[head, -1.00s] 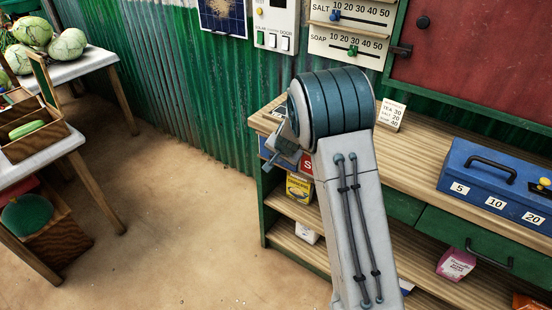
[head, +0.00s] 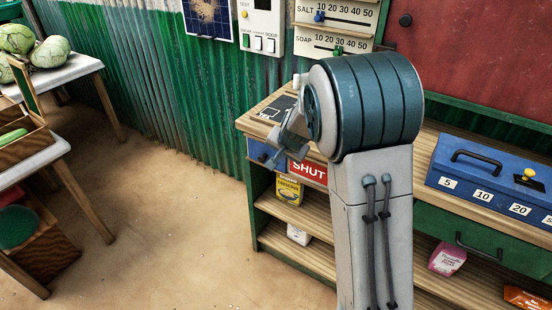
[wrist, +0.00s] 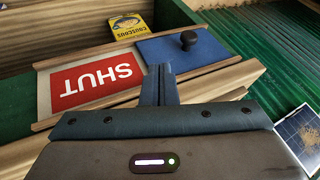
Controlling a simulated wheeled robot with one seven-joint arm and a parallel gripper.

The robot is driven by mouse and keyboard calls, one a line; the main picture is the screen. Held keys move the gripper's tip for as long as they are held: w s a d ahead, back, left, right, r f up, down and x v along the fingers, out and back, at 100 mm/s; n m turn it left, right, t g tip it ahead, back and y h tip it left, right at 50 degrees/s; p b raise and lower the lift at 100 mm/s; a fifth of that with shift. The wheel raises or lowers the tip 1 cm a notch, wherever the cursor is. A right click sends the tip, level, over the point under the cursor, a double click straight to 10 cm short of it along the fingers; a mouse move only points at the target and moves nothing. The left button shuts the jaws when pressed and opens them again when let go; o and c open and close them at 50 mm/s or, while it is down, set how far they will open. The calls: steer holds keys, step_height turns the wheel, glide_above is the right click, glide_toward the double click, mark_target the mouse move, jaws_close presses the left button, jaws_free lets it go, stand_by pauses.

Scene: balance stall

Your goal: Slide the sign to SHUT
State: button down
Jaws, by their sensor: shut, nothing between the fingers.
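The sign is on the front of the wooden counter. Its red SHUT face (head: 307,172) is uncovered, and a blue sliding panel (head: 259,151) is at its left end. In the wrist view the red SHUT face (wrist: 97,80) appears upside down at left, with the blue panel (wrist: 205,50) to its right. A dark round knob (wrist: 189,40) stands on the panel. My gripper (wrist: 158,72) is shut and empty, its fingers in front of the border between red and blue. Whether they touch the panel I cannot tell. In the head view my arm partly hides the gripper.
A blue cash box (head: 490,175) stands on the counter (head: 252,122) at right. A yellow couscous box (head: 289,190) is on the shelf below the sign. A green corrugated wall (head: 150,80) is behind. The floor (head: 170,220) left of the counter is clear.

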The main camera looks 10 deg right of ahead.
steer(key=shift+v, duration=1.8)
steer(key=shift+d, duration=0.15)
steer(key=s+d+r+n+g+p, duration=0.1)
steer(key=s+r, duration=0.3)
steer(key=s, duration=0.6)
steer(key=s+d+r+n+g+h+p, duration=0.1)
steer(key=s+d+r+n+p, duration=0.1)
steer(key=s, duration=0.8)
steer(key=s+d+r+n+g+p, duration=0.1)
steer(key=s+r+p, duration=0.4)
steer(key=s, duration=0.6)
step_height(320, 180, up, 2)
steer(key=shift+d+r+n+g, duration=0.3)
steer(key=shift+d+n, duration=0.45)
steer(key=shift+n, duration=0.45)
